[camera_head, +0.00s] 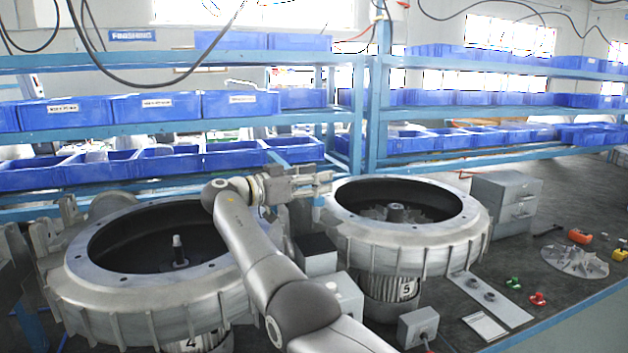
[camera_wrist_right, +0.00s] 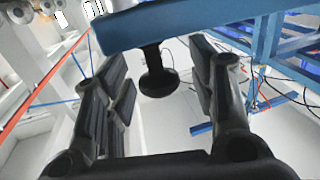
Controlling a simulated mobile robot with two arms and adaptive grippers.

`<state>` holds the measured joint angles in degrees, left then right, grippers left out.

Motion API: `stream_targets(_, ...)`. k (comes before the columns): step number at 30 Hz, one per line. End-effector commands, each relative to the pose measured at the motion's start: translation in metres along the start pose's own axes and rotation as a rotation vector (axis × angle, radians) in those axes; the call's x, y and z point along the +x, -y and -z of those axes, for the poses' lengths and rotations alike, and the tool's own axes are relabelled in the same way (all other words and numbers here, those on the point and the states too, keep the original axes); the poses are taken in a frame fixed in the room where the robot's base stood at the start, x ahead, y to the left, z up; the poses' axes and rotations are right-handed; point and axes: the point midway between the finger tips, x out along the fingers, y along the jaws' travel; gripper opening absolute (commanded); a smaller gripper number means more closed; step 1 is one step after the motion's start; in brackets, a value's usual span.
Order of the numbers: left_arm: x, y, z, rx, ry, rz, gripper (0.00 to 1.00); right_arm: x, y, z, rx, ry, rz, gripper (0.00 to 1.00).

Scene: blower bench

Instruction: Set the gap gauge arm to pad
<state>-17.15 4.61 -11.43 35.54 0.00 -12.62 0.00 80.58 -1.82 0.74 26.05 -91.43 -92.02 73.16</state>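In the right wrist view a blue bar (camera_wrist_right: 200,25) runs across the top, and a black stem with a round knob (camera_wrist_right: 158,82) hangs below it. The bar looks like the gap gauge arm, but I cannot be sure. My right gripper (camera_head: 326,182) is above the gap between the two blower housings. In the wrist view its fingers (camera_wrist_right: 165,95) are spread, one on each side of the knob, with clear space between them and it. The pad cannot be made out. My left gripper is not clearly visible.
Round blower housings stand at left (camera_head: 85,285) and right (camera_head: 405,245), the right on a base marked 5. Blue shelving with bins (camera_head: 155,107) lines the back. A grey cabinet (camera_head: 515,200), a grey box (camera_head: 418,326) and a finned disc (camera_head: 575,262) sit on the dark bench.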

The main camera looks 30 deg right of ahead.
Motion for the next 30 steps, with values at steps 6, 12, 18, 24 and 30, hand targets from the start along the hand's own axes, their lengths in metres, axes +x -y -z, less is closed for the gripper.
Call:
stream_targets(6,0.0,0.0,-0.003,0.001,0.003,0.0,0.0,-0.004,0.0,0.002,0.002,-0.003,0.002,0.52)
stream_targets(12,0.0,0.0,-0.002,0.001,0.002,-0.001,0.0,-0.034,0.001,0.002,0.002,-0.003,0.005,0.52)
stream_targets(18,0.0,-0.001,-0.001,0.0,0.001,-0.001,0.0,-0.062,0.001,0.001,-0.001,-0.001,0.002,0.52)
stream_targets(24,0.0,-0.001,-0.001,0.0,0.001,-0.001,0.0,-0.073,0.0,0.0,0.0,-0.001,0.0,0.52)
stream_targets(30,0.0,-0.001,0.0,0.0,0.001,-0.001,0.0,-0.075,0.0,0.0,0.001,-0.001,-0.001,0.52)
